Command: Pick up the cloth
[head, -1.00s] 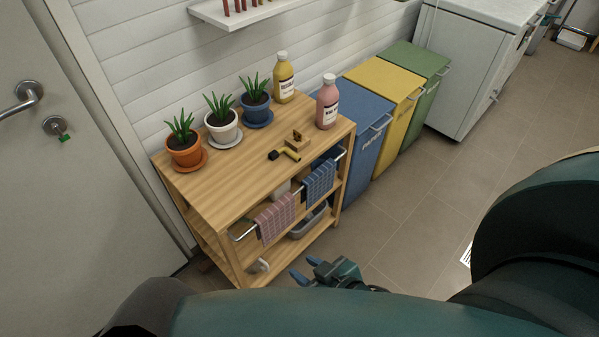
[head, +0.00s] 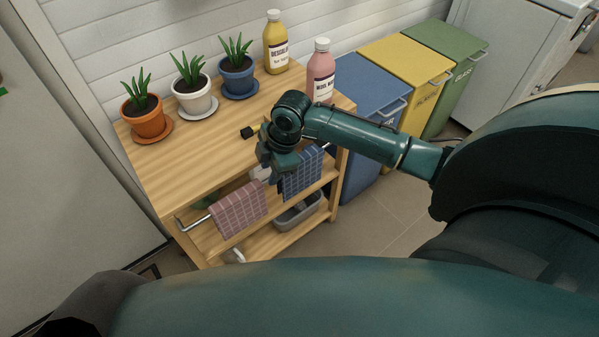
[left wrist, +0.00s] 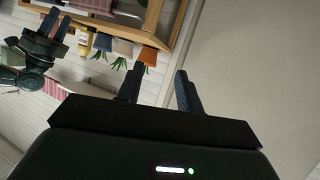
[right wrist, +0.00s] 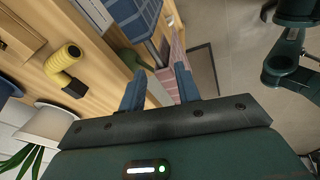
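Two checked cloths hang over the metal rail on the front of the wooden shelf unit: a pink cloth (head: 240,209) on the left and a blue cloth (head: 302,174) on the right. My right gripper (head: 276,178) is above the rail, at the left edge of the blue cloth. The blue cloth (right wrist: 133,28) and pink cloth (right wrist: 174,50) lie beyond the fingertips. My left gripper (left wrist: 160,82) is open and empty in its own wrist view; it is not seen in the head view.
The shelf unit's top (head: 190,160) carries potted plants (head: 192,88), a yellow bottle (head: 276,45), a pink bottle (head: 321,72) and a yellow-and-black item (right wrist: 65,65). A grey basin (head: 297,212) sits on a lower shelf. Blue, yellow and green bins (head: 395,75) stand to the right.

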